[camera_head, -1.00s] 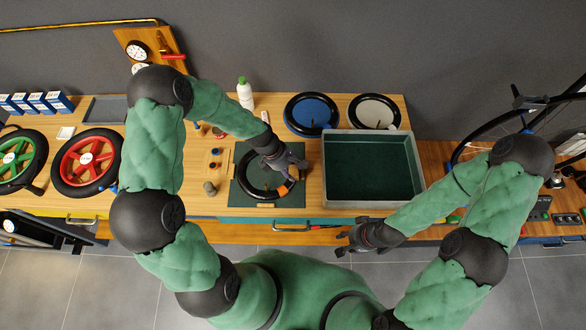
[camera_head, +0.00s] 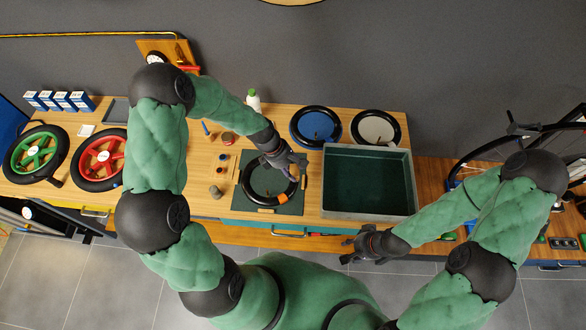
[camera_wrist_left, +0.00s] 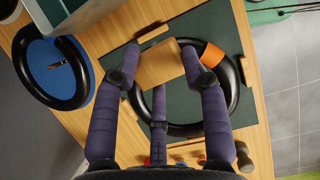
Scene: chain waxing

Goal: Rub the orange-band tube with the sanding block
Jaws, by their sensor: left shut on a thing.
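The black tube ring (camera_head: 249,190) with an orange band (camera_head: 282,199) lies on a dark green mat (camera_head: 297,208). The left wrist view shows the tube (camera_wrist_left: 234,98) and band (camera_wrist_left: 212,54) too. My left gripper (camera_head: 292,166) is over the tube's far right part. In the left wrist view it (camera_wrist_left: 162,82) is shut on the tan sanding block (camera_wrist_left: 157,62), beside the orange band. The block overlaps the tube there; I cannot tell whether they touch. My right gripper (camera_head: 354,245) is empty near the bench's front edge; its finger opening is unclear.
A deep grey-green tray (camera_head: 368,212) stands right of the mat. Small jars and a wooden rack (camera_head: 222,172) stand left of the mat. Red and green wheels are farther left.

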